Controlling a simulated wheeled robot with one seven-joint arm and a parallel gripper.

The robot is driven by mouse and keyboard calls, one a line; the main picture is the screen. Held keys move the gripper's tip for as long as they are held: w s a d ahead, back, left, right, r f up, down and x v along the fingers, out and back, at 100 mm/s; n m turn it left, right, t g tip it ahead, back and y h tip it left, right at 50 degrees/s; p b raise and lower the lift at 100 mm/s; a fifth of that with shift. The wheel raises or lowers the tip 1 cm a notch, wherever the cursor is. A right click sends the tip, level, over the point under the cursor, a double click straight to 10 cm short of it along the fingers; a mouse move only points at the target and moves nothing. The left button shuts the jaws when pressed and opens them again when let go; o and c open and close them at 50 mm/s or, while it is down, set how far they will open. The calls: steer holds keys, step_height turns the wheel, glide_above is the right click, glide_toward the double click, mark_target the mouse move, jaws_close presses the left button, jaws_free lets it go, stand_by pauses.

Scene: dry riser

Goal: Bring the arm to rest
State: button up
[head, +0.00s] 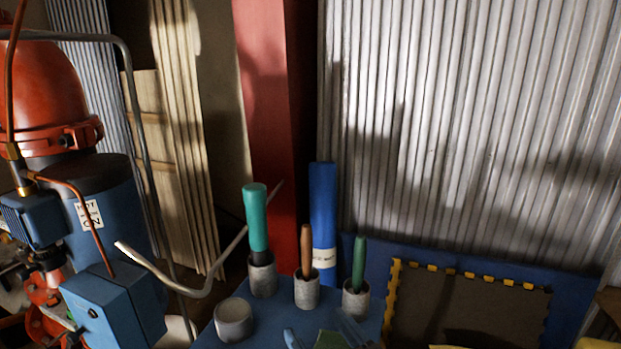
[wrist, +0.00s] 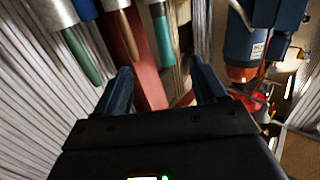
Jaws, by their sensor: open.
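My gripper (wrist: 160,82) shows in the wrist view with its two dark fingers spread apart and nothing between them. The wrist view looks upside down, with a green handle (wrist: 82,58), a brown handle (wrist: 126,35) and a teal handle (wrist: 163,38) pointing down beyond the fingers. In the head view, the teal handle (head: 256,215), brown handle (head: 306,250) and green handle (head: 359,262) stand upright in grey cups on a blue surface (head: 270,328). I cannot make out my gripper for certain in the head view.
An open grey cup (head: 233,320) stands at front left of the handles. A tall blue roll (head: 322,215) stands behind them. Red and blue machinery (head: 100,215) with bent pipes fills the left. A red post (head: 268,110) and corrugated metal wall (head: 450,130) close the back.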

steer(key=s+d+f+m+h, duration=0.2)
steer(key=s+d+f, duration=0.2)
steer(key=s+d, duration=0.35)
steer(key=s+d+f+m+h, duration=0.1)
steer(key=s+d+f+h, duration=0.25)
steer(key=s+d, duration=0.4)
steer(key=s+d+r+m+h, duration=0.1)
steer(key=s+d, duration=0.1)
steer(key=s, duration=0.8)
steer(key=s+d+r+m+h, duration=0.1)
steer(key=s+d+r+h, duration=0.1)
steer(key=s, duration=0.9)
steer(key=shift+d+r+g, duration=0.3)
steer(key=shift+d+g, duration=0.1)
steer(key=shift+d, duration=0.25)
steer(key=shift+s, duration=0.1)
